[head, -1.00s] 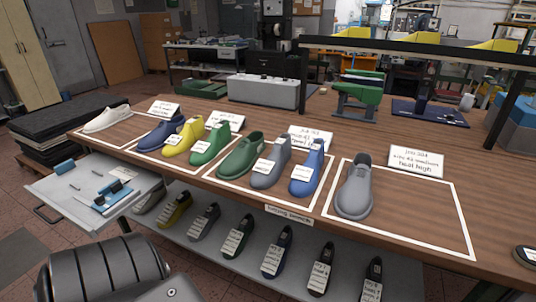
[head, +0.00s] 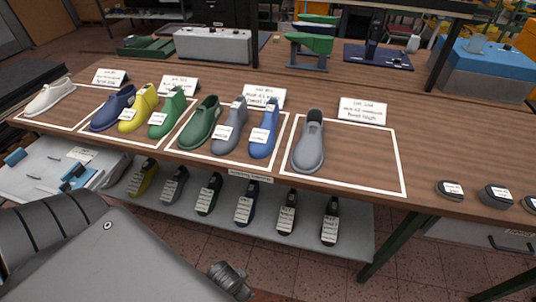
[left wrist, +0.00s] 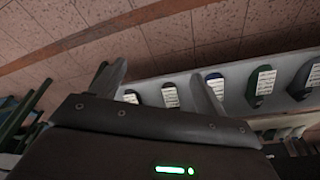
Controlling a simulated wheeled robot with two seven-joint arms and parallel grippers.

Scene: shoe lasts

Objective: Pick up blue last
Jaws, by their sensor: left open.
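A bright blue last (head: 265,131) with a white label stands on the bench, at the right end of the middle white-outlined area. A darker blue last (head: 110,110) stands further left, beside a yellow last (head: 138,107). A dark navy last (head: 245,203) stands on the lower shelf. My left gripper shows in the left wrist view (left wrist: 157,72), its two fingers apart with nothing between them. Several labelled lasts, including a bluish one (left wrist: 215,90), show beyond the fingers on a grey shelf. My left gripper's fingers cannot be made out in the head view.
Green (head: 199,124) and grey (head: 228,126) lasts stand close left of the bright blue one. A grey last (head: 309,141) stands to its right, and a card (head: 264,96) behind it.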

